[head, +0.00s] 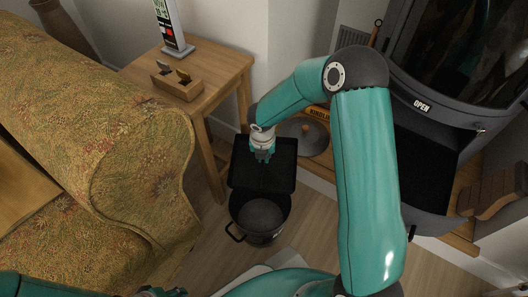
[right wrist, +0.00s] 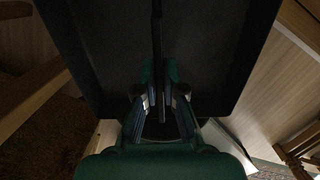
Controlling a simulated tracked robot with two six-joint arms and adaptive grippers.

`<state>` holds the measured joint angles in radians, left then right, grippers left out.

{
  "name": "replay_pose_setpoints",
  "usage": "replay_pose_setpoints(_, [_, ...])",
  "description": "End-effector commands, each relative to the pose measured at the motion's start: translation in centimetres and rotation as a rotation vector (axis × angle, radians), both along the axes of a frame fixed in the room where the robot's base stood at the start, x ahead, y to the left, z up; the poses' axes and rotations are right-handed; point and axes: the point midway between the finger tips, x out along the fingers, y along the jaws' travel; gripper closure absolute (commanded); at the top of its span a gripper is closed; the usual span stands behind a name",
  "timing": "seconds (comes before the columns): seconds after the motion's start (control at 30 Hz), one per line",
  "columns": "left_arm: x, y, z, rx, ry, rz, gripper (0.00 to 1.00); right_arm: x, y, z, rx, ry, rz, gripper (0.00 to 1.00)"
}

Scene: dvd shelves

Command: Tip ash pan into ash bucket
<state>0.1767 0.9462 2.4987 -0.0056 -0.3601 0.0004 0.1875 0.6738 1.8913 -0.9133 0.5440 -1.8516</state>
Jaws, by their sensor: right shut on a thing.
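The black ash pan (head: 245,180) hangs in the middle of the head view, directly behind the ash bucket and partly over its far rim. My right gripper (head: 262,157) is shut on the pan's thin upright black handle (right wrist: 157,50). The pan's dark inside fills much of the right wrist view (right wrist: 100,60), and I cannot tell whether ash is in it. The ash bucket (head: 259,234) is a round black pail, upright on the floor, with a grey surface inside. My left gripper (head: 165,292) shows only slightly at the bottom edge.
A round grey lid (head: 305,137) lies on the hearth beside a yellow kindling box (head: 318,111). The stove (head: 425,160) stands open at right. A wooden side table (head: 215,75) and a patterned armchair (head: 120,150) crowd the left. Some floor is free around the bucket.

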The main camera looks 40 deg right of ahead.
Motion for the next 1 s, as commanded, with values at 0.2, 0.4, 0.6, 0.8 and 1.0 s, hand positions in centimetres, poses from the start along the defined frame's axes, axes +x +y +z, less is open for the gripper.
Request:
replay_pose_setpoints(0.2, [0.0,0.0,3.3,0.000,0.000,0.000,0.64,0.6,-0.5,-0.2,0.052,0.062,-0.003,1.00])
replay_pose_setpoints(0.4, [0.0,0.0,5.6,0.000,0.001,0.000,0.64,1.1,-0.8,-0.8,0.108,0.119,-0.001,1.00])
replay_pose_setpoints(0.6, [0.0,0.0,7.6,0.000,0.001,0.000,0.64,2.0,-1.6,1.4,0.103,0.116,0.001,1.00])
replay_pose_setpoints(0.8, [0.0,0.0,9.0,0.000,0.001,0.000,0.64,2.8,-2.2,2.9,0.102,0.116,0.001,1.00])
replay_pose_setpoints(1.0, [0.0,0.0,9.6,0.000,0.001,0.000,0.64,3.2,-2.6,3.6,0.103,0.116,0.003,1.00])
